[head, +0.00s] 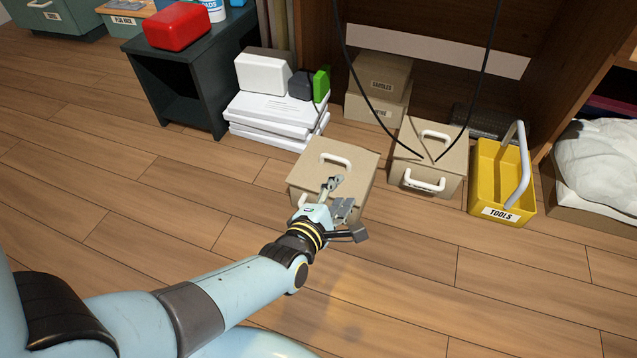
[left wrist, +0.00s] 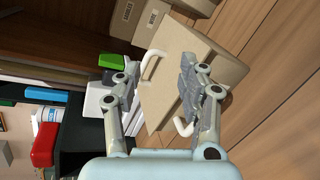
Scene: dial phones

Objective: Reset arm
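My left gripper (head: 340,197) reaches in from the left in the head view and is over the front of a beige box with white handles (head: 333,158). In the left wrist view my left gripper (left wrist: 154,85) has its two fingers spread apart with nothing held between them. The beige box (left wrist: 190,45) lies beyond the fingers there, its handles showing near them. I cannot tell whether a finger touches it. The right gripper is in neither view.
A second beige box (head: 427,160) with black cables and a yellow tools caddy (head: 503,178) stand to the right. White stacked boxes (head: 275,118) and a dark side table (head: 180,75) with a red case (head: 177,25) stand at the back left. The wooden floor (head: 130,190) is clear at left.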

